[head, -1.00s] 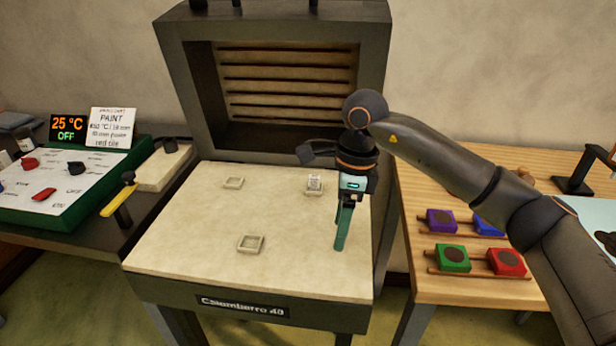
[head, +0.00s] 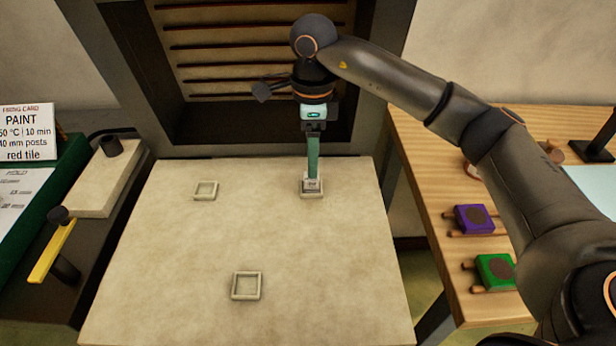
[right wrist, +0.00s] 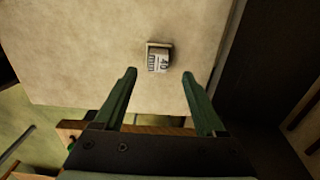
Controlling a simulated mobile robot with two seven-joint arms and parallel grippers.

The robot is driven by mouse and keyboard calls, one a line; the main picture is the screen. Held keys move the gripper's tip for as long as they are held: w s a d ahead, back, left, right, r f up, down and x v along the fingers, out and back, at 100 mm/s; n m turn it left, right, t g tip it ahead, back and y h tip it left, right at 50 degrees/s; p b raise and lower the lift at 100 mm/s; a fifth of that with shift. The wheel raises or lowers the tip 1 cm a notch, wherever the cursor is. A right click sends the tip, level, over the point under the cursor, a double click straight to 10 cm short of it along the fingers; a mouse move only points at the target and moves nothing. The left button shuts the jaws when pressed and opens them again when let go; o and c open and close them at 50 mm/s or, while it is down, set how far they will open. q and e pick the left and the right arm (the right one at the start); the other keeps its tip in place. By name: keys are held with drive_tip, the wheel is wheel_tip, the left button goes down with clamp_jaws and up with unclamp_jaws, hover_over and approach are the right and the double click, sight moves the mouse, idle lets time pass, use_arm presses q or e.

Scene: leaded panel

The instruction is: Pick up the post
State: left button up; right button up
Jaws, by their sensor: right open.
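The post (head: 312,184) is a small pale block with dark print, standing in a square holder at the back right of the kiln's pale slab (head: 190,260). In the right wrist view the post (right wrist: 159,61) shows a label that seems to read 40 mm. My right gripper (head: 313,174) points down at the post, with its green fingers in front of or above it in the head view. In the right wrist view the open fingers (right wrist: 159,74) are spread wide, and the post shows just past the tips, in line with the gap. My left gripper is out of view.
Two empty square holders stand on the slab, one at the back left (head: 206,190) and one near the front (head: 246,285). The kiln opening (head: 250,60) is behind. A wooden table with a purple tile (head: 474,219) and a green tile (head: 495,271) is at right.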

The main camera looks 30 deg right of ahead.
sight(311, 183)
wheel_tip(311, 183, down, 6)
drive_tip(key=shift+s+a+r, duration=0.1)
drive_tip(key=shift+s+r, duration=0.05)
drive_tip(key=shift+r, duration=0.1)
clamp_jaws()
idle(0.6)
